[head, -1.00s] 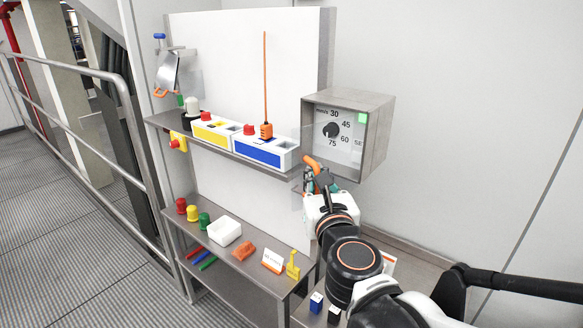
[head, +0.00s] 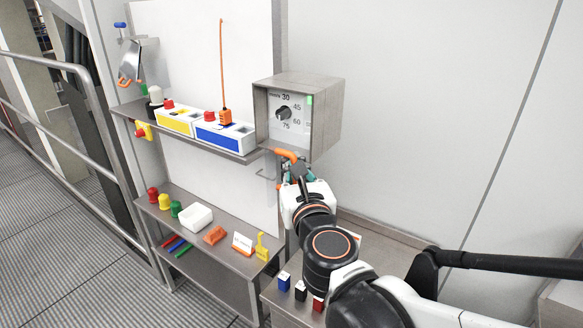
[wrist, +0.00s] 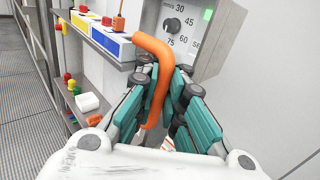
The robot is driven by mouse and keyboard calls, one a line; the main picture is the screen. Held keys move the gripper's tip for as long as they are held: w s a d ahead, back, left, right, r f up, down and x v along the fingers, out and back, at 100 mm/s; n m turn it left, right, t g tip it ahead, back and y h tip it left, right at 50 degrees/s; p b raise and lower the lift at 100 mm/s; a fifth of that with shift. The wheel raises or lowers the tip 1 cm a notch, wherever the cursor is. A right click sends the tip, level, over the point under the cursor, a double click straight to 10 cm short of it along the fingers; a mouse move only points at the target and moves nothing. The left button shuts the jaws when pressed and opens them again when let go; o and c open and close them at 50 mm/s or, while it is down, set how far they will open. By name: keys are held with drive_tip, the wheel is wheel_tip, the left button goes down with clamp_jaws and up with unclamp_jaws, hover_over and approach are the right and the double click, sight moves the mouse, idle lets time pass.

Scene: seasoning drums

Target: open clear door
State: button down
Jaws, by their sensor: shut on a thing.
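The timer box (head: 325,112) is a grey metal case on the white panel, with a dial (head: 283,113) and numbers on its front. The clear door is see-through and hard to make out. A faint clear shape (head: 266,185) shows below the box, left of my gripper; I cannot tell if it is the door or how far the door stands open. A bent orange handle (wrist: 158,60) passes between my teal-padded fingers; it also shows in the head view (head: 287,154). My gripper (wrist: 165,82) is shut on this handle, just below the box front.
An upper shelf left of the box holds a yellow box (head: 175,120), a blue box (head: 222,137) and an orange tool (head: 225,115). A lower shelf (head: 222,255) holds colored caps, a white bin (head: 195,217) and small parts. The wall right of the box is clear.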

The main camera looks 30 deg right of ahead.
idle(0.3)
drive_tip(key=c, duration=1.7)
unclamp_jaws()
drive_tip(key=shift+s, duration=0.15)
drive_tip(key=shift+s+a, duration=0.1)
drive_tip(key=shift+a, duration=0.05)
drive_tip(key=shift+v, duration=3.55)
drive_tip(key=shift+f, duration=0.1)
